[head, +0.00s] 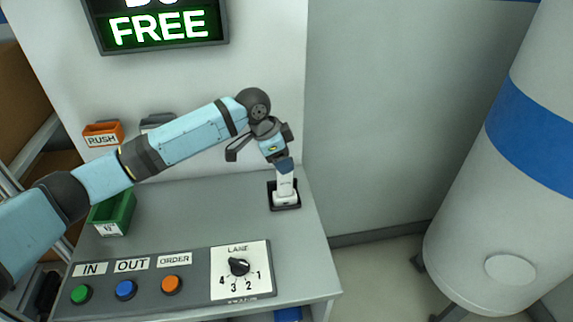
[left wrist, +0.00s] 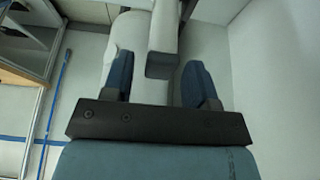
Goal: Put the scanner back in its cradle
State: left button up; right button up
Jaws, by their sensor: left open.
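The white scanner (head: 285,187) stands roughly upright in its black cradle (head: 286,208), near the right edge of the grey bench. Its foot is inside the cradle's rim. My left gripper (head: 284,165) is right above it, blue fingers pointing down at the scanner's top. In the left wrist view, the fingers of my left gripper (left wrist: 158,82) are spread apart, with a pale grey block (left wrist: 164,38) showing between them; I cannot tell for sure that it is the scanner. Finger contact cannot be made out. My right gripper is not in view.
A control panel (head: 190,312) with buttons and a lane dial (head: 239,267) lies along the bench front. A green bin (head: 117,215) and an orange RUSH holder (head: 103,134) are at the left. A large white tank (head: 480,210) stands right. The bench between bin and cradle looks clear.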

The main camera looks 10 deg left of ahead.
pick_arm(q)
jog(key=v, duration=0.9)
jog(key=shift+s, duration=0.1)
